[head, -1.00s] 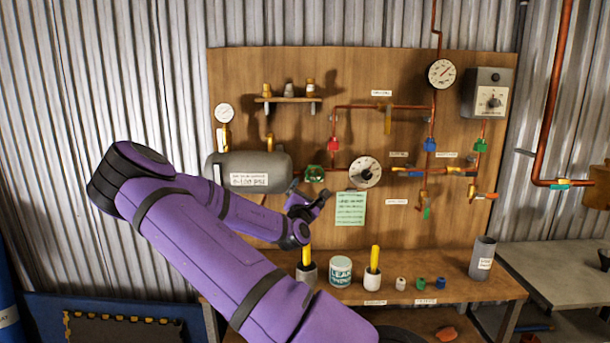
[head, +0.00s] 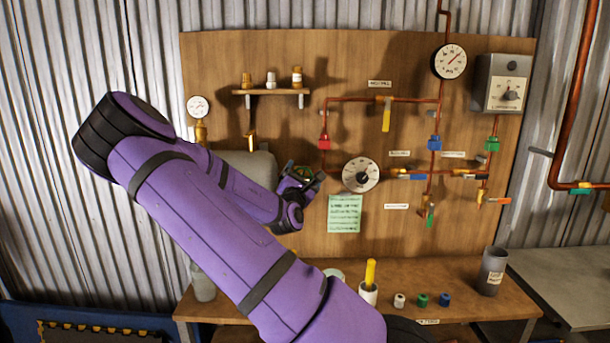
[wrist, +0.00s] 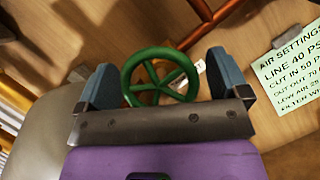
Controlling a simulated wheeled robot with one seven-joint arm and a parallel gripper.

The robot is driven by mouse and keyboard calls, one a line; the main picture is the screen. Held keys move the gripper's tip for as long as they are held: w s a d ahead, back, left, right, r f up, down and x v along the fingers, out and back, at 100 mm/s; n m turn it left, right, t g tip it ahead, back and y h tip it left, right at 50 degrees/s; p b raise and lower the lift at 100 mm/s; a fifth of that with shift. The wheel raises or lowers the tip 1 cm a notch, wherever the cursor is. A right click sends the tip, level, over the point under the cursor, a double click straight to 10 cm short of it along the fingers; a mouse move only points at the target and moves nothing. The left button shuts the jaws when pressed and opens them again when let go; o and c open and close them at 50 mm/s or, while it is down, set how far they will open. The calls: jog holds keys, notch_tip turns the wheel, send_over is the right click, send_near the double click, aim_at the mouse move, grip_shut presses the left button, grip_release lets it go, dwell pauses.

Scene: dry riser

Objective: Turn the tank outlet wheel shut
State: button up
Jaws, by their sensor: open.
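The tank outlet wheel is a green spoked handwheel (wrist: 160,77). In the wrist view it sits between the two blue-grey fingers of my gripper (wrist: 160,88), with a small gap to each finger. The fingers are open. In the head view my gripper (head: 302,176) is at the wheel, just right of the tank, and largely hides it; a bit of green (head: 301,171) shows there. The grey tank (head: 262,165) is mostly behind my arm. It also shows at the left of the wrist view (wrist: 40,135).
A round white dial (head: 361,175) is close to the right of my gripper. A green notice (head: 344,213) hangs below it. Copper pipe with coloured valves runs across the wooden board (head: 270,60).

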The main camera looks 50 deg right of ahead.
jog(key=shift+c, duration=0.3)
jog(key=c, duration=0.8)
jog(key=shift+c, duration=0.2)
jog(key=shift+m+g, duration=0.4)
jog(key=shift+m, duration=0.1)
jog(key=m+g, duration=0.2)
jog(key=m, duration=0.3)
jog(key=shift+m, duration=0.3)
jog(key=m+g+y, duration=0.1)
jog(key=m, duration=0.4)
jog(key=shift+m+g+y, duration=0.3)
jog(key=shift+g+y, duration=0.1)
jog(key=m+y, duration=0.2)
jog(key=m, duration=0.2)
jog(key=shift+m, duration=0.4)
jog(key=m+y, duration=0.1)
jog(key=m, duration=0.2)
jog(key=shift+y, duration=0.4)
jog(key=shift+t, duration=0.3)
